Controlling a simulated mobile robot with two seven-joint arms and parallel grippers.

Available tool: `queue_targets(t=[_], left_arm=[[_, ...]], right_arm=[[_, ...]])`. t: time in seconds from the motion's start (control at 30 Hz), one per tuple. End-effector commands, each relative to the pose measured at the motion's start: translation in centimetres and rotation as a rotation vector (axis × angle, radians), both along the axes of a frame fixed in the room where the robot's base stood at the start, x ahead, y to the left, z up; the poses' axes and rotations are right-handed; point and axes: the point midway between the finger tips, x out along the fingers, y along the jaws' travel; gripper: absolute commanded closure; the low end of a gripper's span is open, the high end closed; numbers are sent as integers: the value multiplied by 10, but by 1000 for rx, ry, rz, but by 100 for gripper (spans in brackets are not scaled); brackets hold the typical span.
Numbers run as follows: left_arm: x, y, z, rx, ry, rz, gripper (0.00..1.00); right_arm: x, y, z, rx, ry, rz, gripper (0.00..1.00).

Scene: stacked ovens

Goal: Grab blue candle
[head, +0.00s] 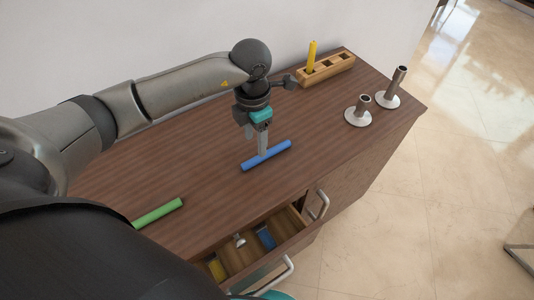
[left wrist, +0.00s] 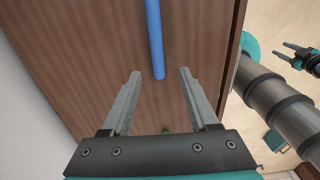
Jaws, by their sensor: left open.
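The blue candle (head: 277,150) lies on the wooden cabinet top, near the front edge. My left gripper (head: 262,153) points down at it, its fingertips at or just above the candle. In the left wrist view the blue candle (left wrist: 154,35) runs from the top edge to a near end in line with the gap between the open left fingers (left wrist: 159,73). The fingers do not close on it, and whether they reach down around it cannot be told. My right gripper (left wrist: 286,52) shows at the right of the left wrist view, its two fingers apart and empty.
A green candle (head: 158,213) lies at the front left. A wooden holder (head: 340,65) with an upright yellow candle (head: 311,56) stands at the back. Two metal candlesticks (head: 359,112) (head: 392,90) stand at the right. An open drawer (head: 283,248) juts out in front, holding small items.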

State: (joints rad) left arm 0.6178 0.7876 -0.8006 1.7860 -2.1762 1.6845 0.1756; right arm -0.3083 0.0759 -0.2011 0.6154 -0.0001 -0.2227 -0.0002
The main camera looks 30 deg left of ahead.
Motion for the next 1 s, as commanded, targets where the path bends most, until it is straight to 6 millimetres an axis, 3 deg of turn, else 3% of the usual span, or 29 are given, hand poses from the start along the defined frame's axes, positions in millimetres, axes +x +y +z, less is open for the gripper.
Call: queue_targets(t=[0.1, 0.33, 0.63, 0.93, 1.0], left_arm=[[0, -1, -18, -2, 1, 1, 40], [2, -1, -32, -2, 0, 1, 40], [10, -2, -72, -3, 2, 1, 40], [10, -2, -77, -3, -1, 0, 40], [10, -2, -77, -3, -1, 0, 45]], right_arm=[[2, -2, -3, -2, -4, 1, 50], [8, -3, -5, -3, -13, 2, 50], [10, -3, -12, -3, -17, 1, 50], [10, -3, -12, -3, -18, 1, 50], [10, -3, -12, -3, -18, 0, 50]])
